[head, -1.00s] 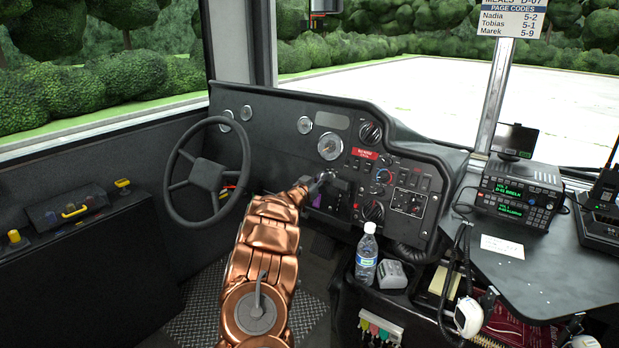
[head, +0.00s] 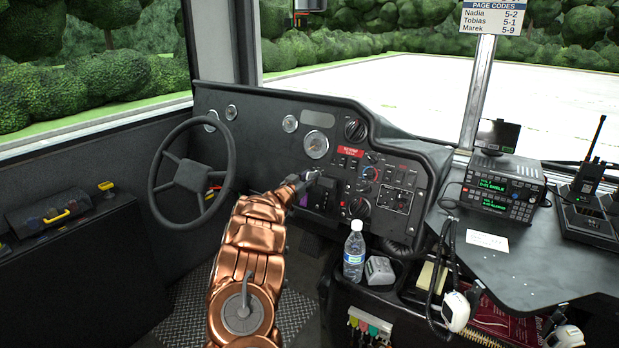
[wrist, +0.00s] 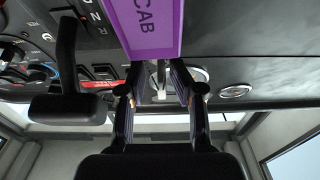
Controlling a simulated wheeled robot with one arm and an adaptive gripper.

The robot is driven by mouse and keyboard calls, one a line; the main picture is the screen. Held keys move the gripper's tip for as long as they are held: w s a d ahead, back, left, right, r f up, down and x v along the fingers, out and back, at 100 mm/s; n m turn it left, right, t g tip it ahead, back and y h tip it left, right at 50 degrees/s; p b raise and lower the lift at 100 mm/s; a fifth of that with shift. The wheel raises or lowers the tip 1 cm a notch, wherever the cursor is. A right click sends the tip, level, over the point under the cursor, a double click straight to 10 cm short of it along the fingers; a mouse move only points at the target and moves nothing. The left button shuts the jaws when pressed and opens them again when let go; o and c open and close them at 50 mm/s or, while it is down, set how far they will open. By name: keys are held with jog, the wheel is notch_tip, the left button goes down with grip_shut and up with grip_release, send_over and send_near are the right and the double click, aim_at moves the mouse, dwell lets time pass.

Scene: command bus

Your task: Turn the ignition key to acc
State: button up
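My gripper (head: 312,176) is at the dashboard, right of the steering wheel and below the round gauges. In the wrist view its two dark fingers (wrist: 157,80) lean inward with a gap between their tips, so it looks partly open. A purple tag marked CAB (wrist: 153,28) fills the top middle and covers part of the fingertip area. A small grey, key-like piece (wrist: 161,74) shows in the gap, seemingly apart from both fingers. The tag shows as a purple patch (head: 304,200) under my gripper in the head view. The ignition lock and its acc mark cannot be made out.
The steering wheel (head: 191,179) is left of my arm. A dark lever (wrist: 67,80) stands beside the fingers in the wrist view. Knobs and switches (head: 359,207) lie right of my gripper. A water bottle (head: 354,250) stands lower right, and a radio (head: 503,187) sits farther right.

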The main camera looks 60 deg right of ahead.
jog(key=shift+f, duration=0.1)
jog(key=w+a, duration=0.1)
jog(key=a, duration=1.1)
jog(key=shift+w+f, duration=0.15)
jog(key=shift+f, duration=0.2)
dwell(0.4)
